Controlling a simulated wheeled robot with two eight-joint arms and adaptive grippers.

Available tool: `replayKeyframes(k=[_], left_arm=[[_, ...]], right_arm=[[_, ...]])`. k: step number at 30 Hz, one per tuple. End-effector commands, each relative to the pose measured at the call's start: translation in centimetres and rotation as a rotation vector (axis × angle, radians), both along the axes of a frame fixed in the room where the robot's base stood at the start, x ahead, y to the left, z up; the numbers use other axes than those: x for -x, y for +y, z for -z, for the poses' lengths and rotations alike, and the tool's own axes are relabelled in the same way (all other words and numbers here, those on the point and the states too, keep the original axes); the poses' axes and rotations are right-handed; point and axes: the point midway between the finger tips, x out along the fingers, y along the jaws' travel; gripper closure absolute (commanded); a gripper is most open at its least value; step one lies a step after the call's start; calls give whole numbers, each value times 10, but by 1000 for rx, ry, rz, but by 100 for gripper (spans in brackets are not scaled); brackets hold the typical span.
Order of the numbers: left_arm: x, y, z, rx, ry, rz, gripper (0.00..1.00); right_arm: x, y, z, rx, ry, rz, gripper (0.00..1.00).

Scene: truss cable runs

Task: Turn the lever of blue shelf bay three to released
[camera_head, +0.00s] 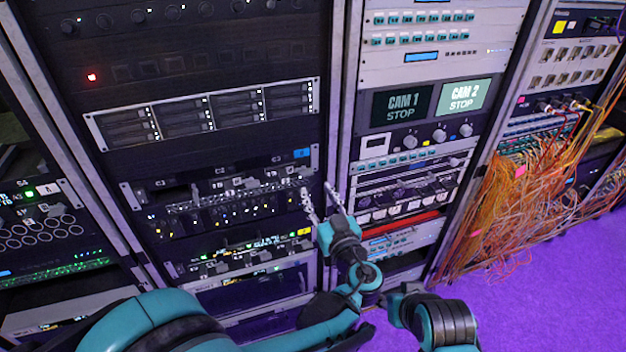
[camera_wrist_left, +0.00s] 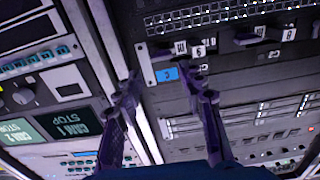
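The blue-labelled shelf is a dark rack unit (camera_head: 240,195) with a blue tag (camera_head: 302,153) at its upper right corner. White tags and dark levers line its front; their numbers are too small to read surely, so I cannot tell which is bay three. In the left wrist view the blue tag (camera_wrist_left: 166,74) shows near several white tags (camera_wrist_left: 198,52) and a dark lever (camera_wrist_left: 245,40). My left gripper (camera_head: 316,189) is open and empty, in front of the shelf's right end by the rack post. Its fingers (camera_wrist_left: 162,80) are apart. My right gripper does not show.
A similar shelf with a yellow tag (camera_head: 303,232) sits below. A panel of drive bays (camera_head: 205,113) is above. A vertical post (camera_head: 337,120) separates the neighbouring rack with monitors (camera_head: 402,103). Orange cables (camera_head: 525,195) hang at right over purple floor (camera_head: 520,300).

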Motion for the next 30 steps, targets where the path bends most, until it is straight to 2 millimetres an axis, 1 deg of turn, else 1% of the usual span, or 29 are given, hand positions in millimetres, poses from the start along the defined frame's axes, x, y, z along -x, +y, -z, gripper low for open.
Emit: replayKeyframes(k=[9,12,17,24,25,28,29,30], left_arm=[[-48,18,2,-1,1,-5,60],[-60,21,1,0,2,-4,60],[-69,24,0,0,2,-2,60],[-70,24,0,0,2,-2,60],[-70,24,0,0,2,-2,66],[-70,24,0,0,2,-2,92],[-70,24,0,0,2,-2,98],[-70,24,0,0,2,-2,98]], right_arm=[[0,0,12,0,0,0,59],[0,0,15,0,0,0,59],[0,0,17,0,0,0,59],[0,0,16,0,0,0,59],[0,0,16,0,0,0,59],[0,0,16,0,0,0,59],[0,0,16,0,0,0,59],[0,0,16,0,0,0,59]])
